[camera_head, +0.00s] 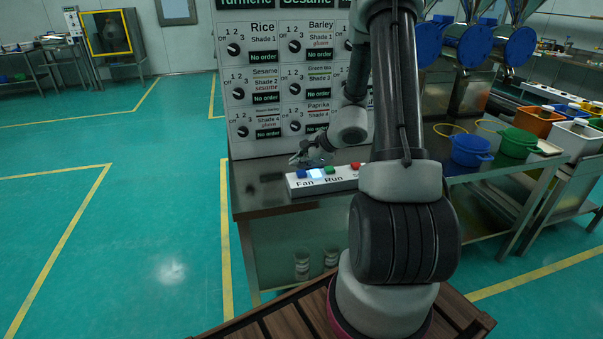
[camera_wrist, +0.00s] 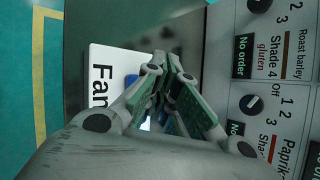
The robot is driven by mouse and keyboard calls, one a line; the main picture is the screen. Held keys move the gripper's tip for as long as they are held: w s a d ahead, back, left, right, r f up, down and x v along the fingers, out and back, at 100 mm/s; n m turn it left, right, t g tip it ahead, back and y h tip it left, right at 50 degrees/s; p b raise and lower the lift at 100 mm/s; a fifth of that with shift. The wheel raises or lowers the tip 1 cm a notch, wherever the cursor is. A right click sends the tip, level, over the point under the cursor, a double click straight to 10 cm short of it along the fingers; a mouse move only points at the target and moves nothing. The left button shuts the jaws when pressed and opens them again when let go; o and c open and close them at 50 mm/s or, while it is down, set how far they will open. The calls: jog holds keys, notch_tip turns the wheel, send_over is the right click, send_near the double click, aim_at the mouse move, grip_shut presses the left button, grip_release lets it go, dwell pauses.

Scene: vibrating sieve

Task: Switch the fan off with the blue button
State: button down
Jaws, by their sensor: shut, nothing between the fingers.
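The white control box (camera_head: 345,180) lies on the metal table in front of the large dial panel. The blue button (camera_head: 302,174) is at its left end, above the word "Fan". A bright lit patch (camera_head: 316,174) is right beside it. In the wrist view the blue button (camera_wrist: 131,82) shows only partly, next to the box's "Fan" label (camera_wrist: 101,88), with my fingers covering the rest. My gripper (camera_head: 296,160) is shut and empty, just behind and above the blue button. In the wrist view my fingertips (camera_wrist: 166,60) are together. I cannot tell whether they touch the box.
A green button (camera_head: 329,170) labelled "Run" and a red button (camera_head: 355,166) sit further right on the box. The dial panel (camera_head: 270,140) rises close behind my gripper. Blue and green pots (camera_head: 471,150) stand on a table to the right. Floor at left is clear.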

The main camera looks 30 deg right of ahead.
aim_at(300, 174)
dwell(0.7)
jog(key=shift+f, duration=0.45)
jog(key=shift+f, duration=0.45)
dwell(0.5)
dwell(0.3)
jog(key=shift+r, duration=0.9)
jog(key=shift+r, duration=2.5)
